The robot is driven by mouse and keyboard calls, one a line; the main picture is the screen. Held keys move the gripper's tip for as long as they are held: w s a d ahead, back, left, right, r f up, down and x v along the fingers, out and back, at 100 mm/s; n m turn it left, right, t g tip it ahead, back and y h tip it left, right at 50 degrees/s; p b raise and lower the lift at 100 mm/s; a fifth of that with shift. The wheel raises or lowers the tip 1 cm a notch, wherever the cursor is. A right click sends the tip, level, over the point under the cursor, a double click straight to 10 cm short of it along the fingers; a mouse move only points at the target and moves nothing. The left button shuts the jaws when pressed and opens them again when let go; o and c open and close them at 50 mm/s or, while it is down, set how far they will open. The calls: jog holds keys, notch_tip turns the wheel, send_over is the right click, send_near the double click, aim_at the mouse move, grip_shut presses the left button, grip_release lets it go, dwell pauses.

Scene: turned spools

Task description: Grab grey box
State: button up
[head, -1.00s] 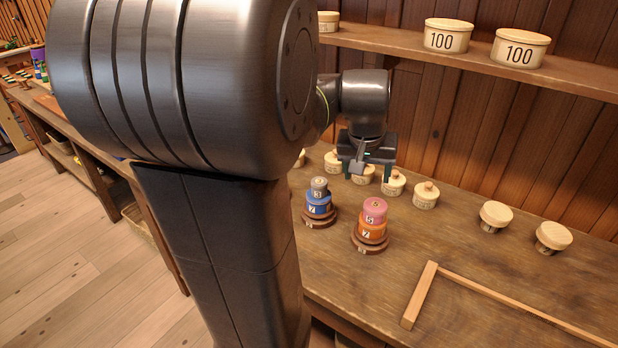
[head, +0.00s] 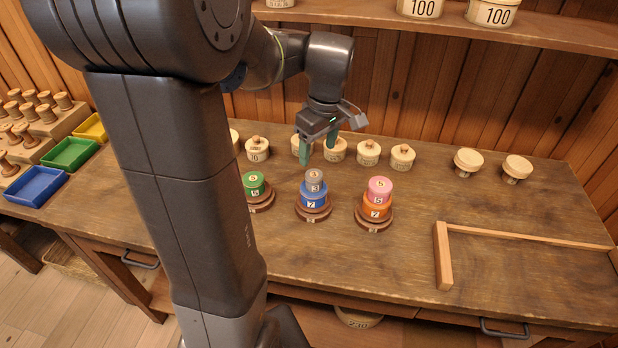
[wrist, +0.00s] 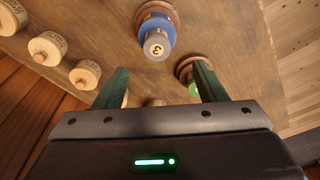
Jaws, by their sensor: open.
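No grey box shows; the grey thing in view is a small round grey piece (head: 314,179) marked 3. It sits on top of a blue piece (head: 313,198) marked 7, on a round brown base. In the wrist view the grey piece (wrist: 157,45) shows end-on, beyond the fingertips and roughly between them, with the blue piece (wrist: 150,24) behind it. My gripper (head: 318,150) is open and empty, above and slightly behind the grey piece, apart from it. The green fingers also show in the wrist view (wrist: 160,72).
A green stack (head: 254,186) stands left of the blue one, and a pink-and-orange stack (head: 378,197) right. Several lidded pots (head: 369,153) line the back under a shelf (head: 440,27). A wooden corner strip (head: 443,258) lies right. The table front is clear.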

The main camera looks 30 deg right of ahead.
aim_at(314, 174)
jog(key=f, duration=0.5)
jog(key=shift+w+a+f, duration=0.1)
jog(key=shift+w+f, duration=0.2)
jog(key=shift+w, duration=0.05)
jog(key=shift+w+f+p, duration=0.2)
jog(key=shift+f, duration=0.65)
jog(key=shift+w+f+p, duration=0.15)
jog(key=shift+f+p, duration=0.05)
jog(key=shift+f, duration=0.6)
jog(key=shift+w+f+p, duration=0.2)
jog(key=shift+f, duration=0.65)
jog(key=c, duration=1.1)
jog(key=shift+o, duration=0.2)
jog(key=shift+r, duration=0.15)
